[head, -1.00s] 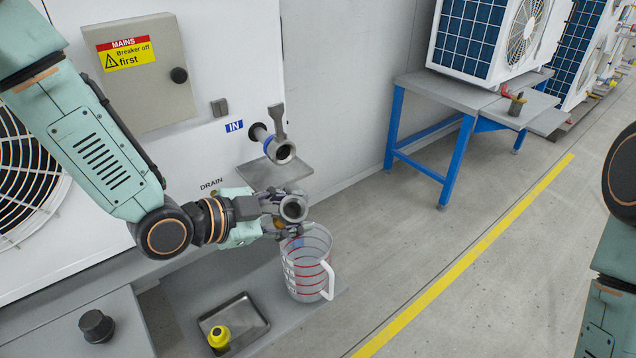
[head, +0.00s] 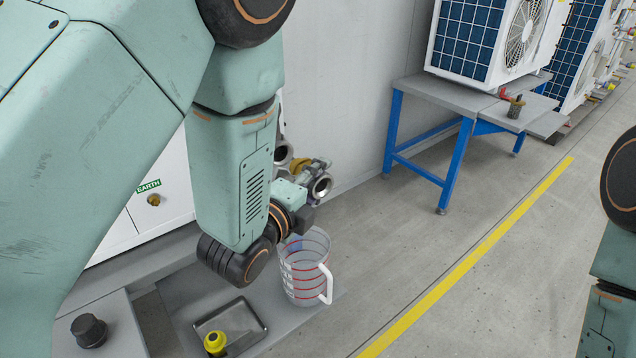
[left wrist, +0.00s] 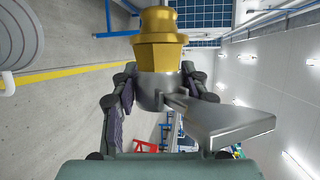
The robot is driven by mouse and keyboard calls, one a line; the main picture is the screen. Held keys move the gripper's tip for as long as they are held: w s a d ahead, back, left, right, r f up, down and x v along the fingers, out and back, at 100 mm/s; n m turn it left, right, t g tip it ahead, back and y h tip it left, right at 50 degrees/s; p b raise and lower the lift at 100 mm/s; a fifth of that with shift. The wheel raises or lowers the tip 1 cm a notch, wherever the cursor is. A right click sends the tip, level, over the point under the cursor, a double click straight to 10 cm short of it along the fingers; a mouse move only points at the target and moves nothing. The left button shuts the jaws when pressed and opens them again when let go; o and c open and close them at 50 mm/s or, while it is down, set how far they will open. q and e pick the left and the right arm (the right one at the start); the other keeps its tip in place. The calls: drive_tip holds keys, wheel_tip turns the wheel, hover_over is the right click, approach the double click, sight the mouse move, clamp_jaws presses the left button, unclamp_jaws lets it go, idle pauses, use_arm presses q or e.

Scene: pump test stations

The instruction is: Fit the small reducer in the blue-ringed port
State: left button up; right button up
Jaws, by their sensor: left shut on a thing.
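In the left wrist view the fitting has a stepped brass-yellow part (left wrist: 160,40) and a grey body with a flat lever (left wrist: 230,125). The fingers (left wrist: 157,95) grip the grey body from both sides. My right gripper is out of view.
A clear jug with red lines (head: 300,275) stands on the grey bench below the fitting. A metal tray (head: 258,318) with a yellow knob-like part (head: 215,341) lies left of it. A blue-legged table (head: 397,130) stands farther back. The floor to the right is clear.

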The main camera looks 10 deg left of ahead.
sight(295, 166)
use_arm(q)
drive_tip(key=shift+w+a+b, duration=0.35)
drive_tip(key=shift+w+a, duration=0.9)
drive_tip(key=shift+a, duration=0.3)
drive_tip(key=shift+w+a, duration=0.8)
drive_tip(key=shift+a, duration=0.25)
idle(1.9)
idle(0.3)
drive_tip(key=o, duration=1)
drive_tip(key=shift+o, duration=0.2)
drive_tip(key=shift+s, duration=0.15)
drive_tip(key=v, duration=0.6)
drive_tip(key=shift+s+a+r, duration=0.1)
drive_tip(key=shift+s, duration=0.45)
